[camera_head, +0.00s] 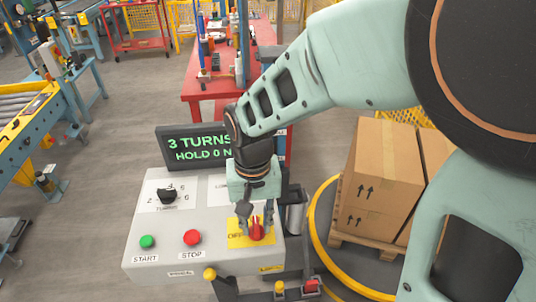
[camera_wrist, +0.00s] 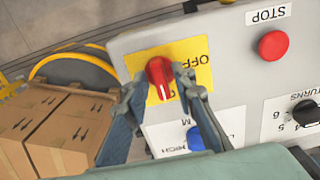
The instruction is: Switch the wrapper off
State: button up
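The wrapper's red rotary knob (camera_head: 257,230) sits on a yellow plate (camera_head: 239,243) with OFF lettering, at the right front of the grey control panel. In the wrist view the red knob (camera_wrist: 158,72) has a white pointer line facing down the picture. The OFF lettering on the yellow plate (camera_wrist: 199,52) is to its right; other lettering is partly hidden by a finger. My gripper (camera_wrist: 158,82) is open, its fingertips on either side of the knob with visible gaps. In the head view my gripper (camera_head: 247,215) hangs over the knob, partly hiding the plate.
The panel (camera_head: 150,220) carries a green START button (camera_head: 148,242), a red STOP button (camera_head: 192,237) and a black turns dial (camera_head: 167,196). A blue knob (camera_wrist: 195,138) is near my right finger. A display (camera_head: 190,146) stands behind. Boxes (camera_head: 378,180) on a pallet stand right.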

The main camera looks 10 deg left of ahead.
grip_shut()
jog(key=shift+n, duration=0.4)
jog(key=n, duration=0.7)
jog(key=shift+p, duration=0.3)
jog(key=n+p, duration=0.1)
jog(key=n, duration=0.4)
jog(key=shift+r+n+p, duration=0.1)
jog(key=shift+n+p, duration=0.2)
jog(key=shift+n, duration=0.1)
jog(key=n+p, duration=0.1)
jog(key=n, duration=0.3)
jog(key=shift+p, duration=0.35)
jog(key=shift+n, duration=0.3)
